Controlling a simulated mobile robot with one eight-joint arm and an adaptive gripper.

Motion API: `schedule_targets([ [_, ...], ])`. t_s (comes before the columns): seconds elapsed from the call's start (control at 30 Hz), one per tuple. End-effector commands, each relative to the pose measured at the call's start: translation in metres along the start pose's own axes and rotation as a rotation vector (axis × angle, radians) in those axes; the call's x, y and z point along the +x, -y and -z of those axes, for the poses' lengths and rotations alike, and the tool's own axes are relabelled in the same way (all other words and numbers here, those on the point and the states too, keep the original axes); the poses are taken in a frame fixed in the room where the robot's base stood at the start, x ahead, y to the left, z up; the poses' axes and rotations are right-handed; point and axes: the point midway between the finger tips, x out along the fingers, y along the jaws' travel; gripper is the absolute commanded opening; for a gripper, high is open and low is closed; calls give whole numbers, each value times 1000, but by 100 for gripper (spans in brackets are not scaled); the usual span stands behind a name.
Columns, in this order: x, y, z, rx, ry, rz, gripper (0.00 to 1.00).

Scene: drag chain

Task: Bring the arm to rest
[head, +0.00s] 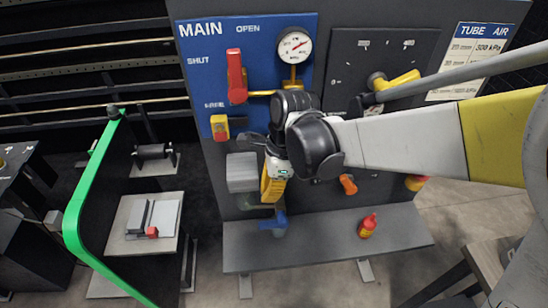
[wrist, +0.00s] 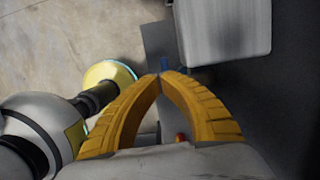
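My gripper (head: 271,194) hangs in front of the lower part of the upright panel (head: 247,45), above a grey shelf (head: 325,243). Its yellow fingers point down. In the wrist view the two curved fingers of my gripper (wrist: 160,76) meet at the tips, and I see nothing held between them. My arm reaches in from the right and hides part of the panel's middle.
A grey box (head: 241,172) juts from the panel just left of my gripper. A blue object (head: 274,223) and a red bottle (head: 368,226) stand on the shelf. A red-handled valve (head: 236,77), gauge (head: 295,46) and yellow-handled valve (head: 398,82) sit higher. A green-edged guard (head: 83,190) stands left.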

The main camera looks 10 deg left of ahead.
Motion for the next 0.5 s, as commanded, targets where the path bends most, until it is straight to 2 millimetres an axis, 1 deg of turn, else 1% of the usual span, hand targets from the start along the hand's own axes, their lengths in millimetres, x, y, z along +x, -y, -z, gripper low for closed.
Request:
schedule_targets([
  [0.23,-1,0,1,-3,0,2,0],
  [0.33,-9,-2,8,-38,-3,23,0],
  [0.37,-13,-2,13,-61,-6,35,0],
  [0.43,-29,-6,29,-143,-17,78,0],
  [0.47,-37,-9,38,-190,-26,102,0],
  [0.5,-49,-14,52,-262,-44,136,0],
])
